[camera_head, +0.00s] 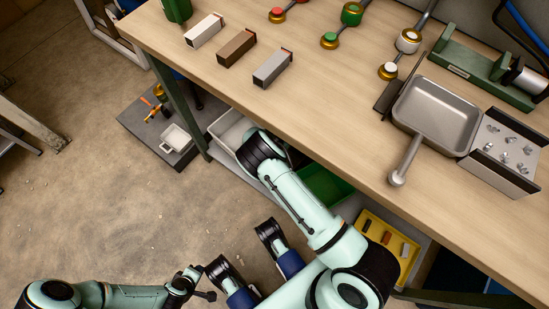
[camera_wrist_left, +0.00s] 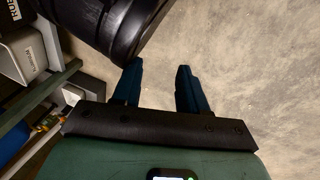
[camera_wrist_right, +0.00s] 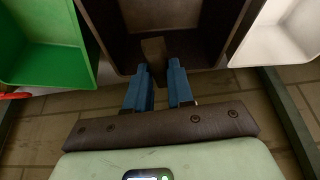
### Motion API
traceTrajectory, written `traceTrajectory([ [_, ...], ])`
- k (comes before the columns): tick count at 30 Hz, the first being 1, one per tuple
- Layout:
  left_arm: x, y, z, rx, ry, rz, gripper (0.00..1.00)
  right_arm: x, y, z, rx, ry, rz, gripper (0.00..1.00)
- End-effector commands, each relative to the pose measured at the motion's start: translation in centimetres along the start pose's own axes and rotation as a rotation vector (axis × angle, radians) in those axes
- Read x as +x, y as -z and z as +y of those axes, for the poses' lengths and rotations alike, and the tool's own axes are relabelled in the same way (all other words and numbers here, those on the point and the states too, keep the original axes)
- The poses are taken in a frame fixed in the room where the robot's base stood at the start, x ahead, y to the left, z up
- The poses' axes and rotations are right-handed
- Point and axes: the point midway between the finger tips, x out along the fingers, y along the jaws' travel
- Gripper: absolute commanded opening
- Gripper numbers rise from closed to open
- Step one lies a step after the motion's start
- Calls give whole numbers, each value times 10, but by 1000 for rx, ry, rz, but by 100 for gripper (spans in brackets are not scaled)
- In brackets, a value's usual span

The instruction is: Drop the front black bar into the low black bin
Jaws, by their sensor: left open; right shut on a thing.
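The low black bin (camera_wrist_right: 190,22) is in the right wrist view, between a green bin and a white bin. My right gripper (camera_wrist_right: 158,70) is at its near wall, with the fingertips over the opening. Its fingers are close together on a thing, taken as the front black bar (camera_wrist_right: 154,48); a brownish face shows just beyond the fingertips, and the rest is hidden. In the head view my right arm reaches under the table edge, hiding its gripper and the black bin. My left gripper (camera_wrist_left: 157,72) is open and empty above the floor.
The green bin (camera_wrist_right: 48,45) and white bin (camera_wrist_right: 278,42) flank the black one. The wooden table (camera_head: 330,110) overhangs the bins and carries several bars and a metal pan (camera_head: 435,115). A yellow tray (camera_head: 408,277) is low at right. Floor at left is mostly free.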

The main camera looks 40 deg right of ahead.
Motion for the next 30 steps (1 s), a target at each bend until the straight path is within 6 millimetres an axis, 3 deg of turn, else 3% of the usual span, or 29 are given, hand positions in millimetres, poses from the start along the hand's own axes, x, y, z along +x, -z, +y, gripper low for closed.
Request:
traceTrajectory([
  [18,32,-53,-42,-48,77,-174,43,49,-21,0,-2,0,-1,0],
  [30,33,-60,-46,-54,86,-195,43,52,-22,0,-2,0,-1,0],
])
